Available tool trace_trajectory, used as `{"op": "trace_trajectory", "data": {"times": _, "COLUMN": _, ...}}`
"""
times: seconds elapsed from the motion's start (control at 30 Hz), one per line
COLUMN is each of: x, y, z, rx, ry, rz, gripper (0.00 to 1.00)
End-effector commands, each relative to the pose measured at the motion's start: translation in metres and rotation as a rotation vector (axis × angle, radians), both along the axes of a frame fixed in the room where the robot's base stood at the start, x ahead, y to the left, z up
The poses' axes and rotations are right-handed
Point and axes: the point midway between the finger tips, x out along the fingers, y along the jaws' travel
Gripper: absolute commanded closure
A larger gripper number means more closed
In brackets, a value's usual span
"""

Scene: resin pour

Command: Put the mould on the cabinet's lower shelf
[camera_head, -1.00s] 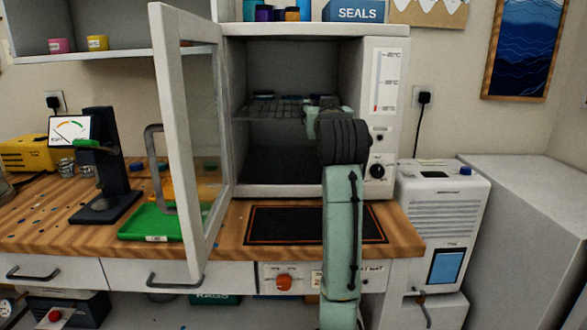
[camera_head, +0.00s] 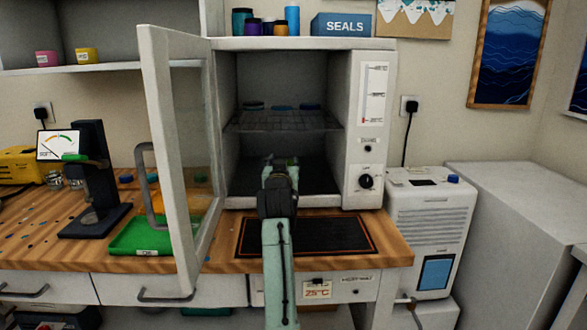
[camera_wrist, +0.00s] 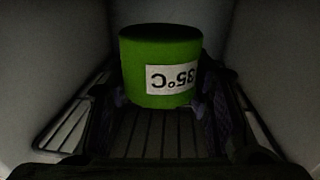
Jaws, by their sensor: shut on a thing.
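The mould is a green cylinder (camera_wrist: 160,58) with a white 35°C label that reads upside down in the wrist view. My gripper (camera_wrist: 162,98) is shut on it, with a dark finger at each side. In the head view my gripper (camera_head: 281,161) is at the lower opening of the white cabinet (camera_head: 300,44), below the wire shelf (camera_head: 283,122); my own arm hides the mould there. The cabinet's dark lower shelf (camera_head: 318,180) shows on the right of my gripper. I cannot tell whether the mould touches it.
The cabinet's glass door (camera_head: 160,150) stands open at the left. Several dark discs lie on the wire shelf. The lower shelf looks clear at right.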

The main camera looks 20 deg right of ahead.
Motion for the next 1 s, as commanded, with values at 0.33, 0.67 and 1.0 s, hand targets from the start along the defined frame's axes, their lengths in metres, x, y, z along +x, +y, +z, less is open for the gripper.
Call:
{"op": "trace_trajectory", "data": {"times": 0.33, "x": 0.02, "y": -0.039, "z": -0.005, "rx": 0.0, "ry": -0.001, "rz": 0.0, "gripper": 0.83}}
{"op": "trace_trajectory", "data": {"times": 0.67, "x": 0.019, "y": -0.039, "z": -0.038, "rx": -0.001, "ry": -0.002, "rz": 0.001, "gripper": 0.83}}
{"op": "trace_trajectory", "data": {"times": 1.0, "x": 0.019, "y": -0.039, "z": -0.043, "rx": 0.0, "ry": -0.001, "rz": 0.001, "gripper": 0.83}}
